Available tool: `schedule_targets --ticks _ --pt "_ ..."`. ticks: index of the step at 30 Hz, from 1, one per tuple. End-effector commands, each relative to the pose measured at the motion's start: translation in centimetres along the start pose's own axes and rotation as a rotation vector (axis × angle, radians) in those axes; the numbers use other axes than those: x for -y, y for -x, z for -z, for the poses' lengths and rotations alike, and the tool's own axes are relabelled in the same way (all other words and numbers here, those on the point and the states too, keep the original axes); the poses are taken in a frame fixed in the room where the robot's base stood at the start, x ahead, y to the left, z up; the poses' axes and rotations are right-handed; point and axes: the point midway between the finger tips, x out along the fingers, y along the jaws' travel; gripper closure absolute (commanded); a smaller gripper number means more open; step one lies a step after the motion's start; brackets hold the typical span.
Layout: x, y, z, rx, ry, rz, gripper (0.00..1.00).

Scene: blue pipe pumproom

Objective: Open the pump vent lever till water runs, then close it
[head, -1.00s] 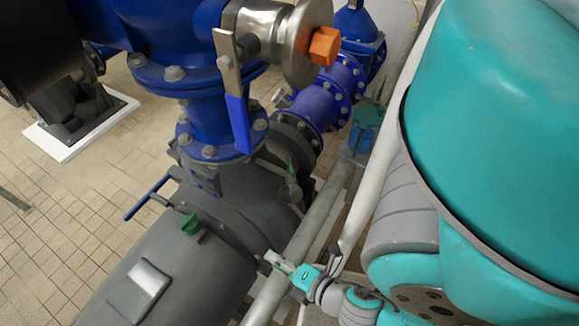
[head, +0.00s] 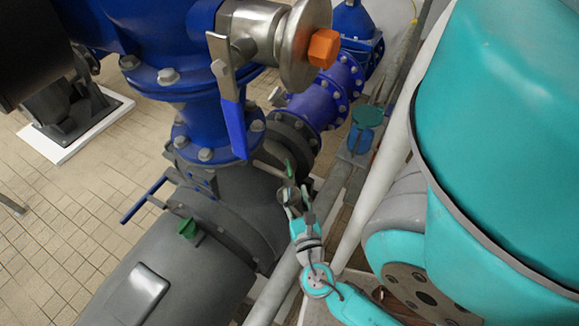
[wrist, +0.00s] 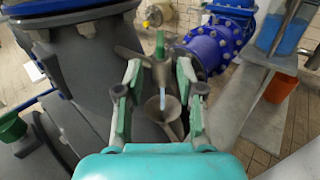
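The small pump vent valve with its green lever (head: 289,168) stands on the grey pump casing, beside the flange. In the wrist view the green lever (wrist: 160,45) points up, ahead of and between my fingers. A pale blue streak (wrist: 162,97), which looks like running water, drops from below the valve into a grey funnel (wrist: 170,112). My gripper (head: 297,198) is open and empty, just short of the lever in the head view. In the wrist view my gripper (wrist: 159,98) has its two fingers spread on either side of the funnel. No contact with the lever is visible.
A large valve with a blue lever (head: 234,128) and orange plug (head: 323,48) hangs above left. A green knob (head: 187,228) and a blue handle (head: 147,199) sit on the casing. A grey pipe (head: 276,292) runs beneath my gripper.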

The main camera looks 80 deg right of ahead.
Motion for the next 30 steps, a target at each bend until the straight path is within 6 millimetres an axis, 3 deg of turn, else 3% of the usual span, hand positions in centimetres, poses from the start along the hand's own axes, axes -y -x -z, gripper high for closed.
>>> schedule_targets --ticks 8,24,30 --pt "0.2 -2.1 0.0 0.001 -0.002 0.004 0.62" --pt "0.1 -8.7 -0.1 0.001 -0.004 0.002 0.62" --pt "0.1 -9.7 0.0 0.0 -0.003 -0.001 0.62"
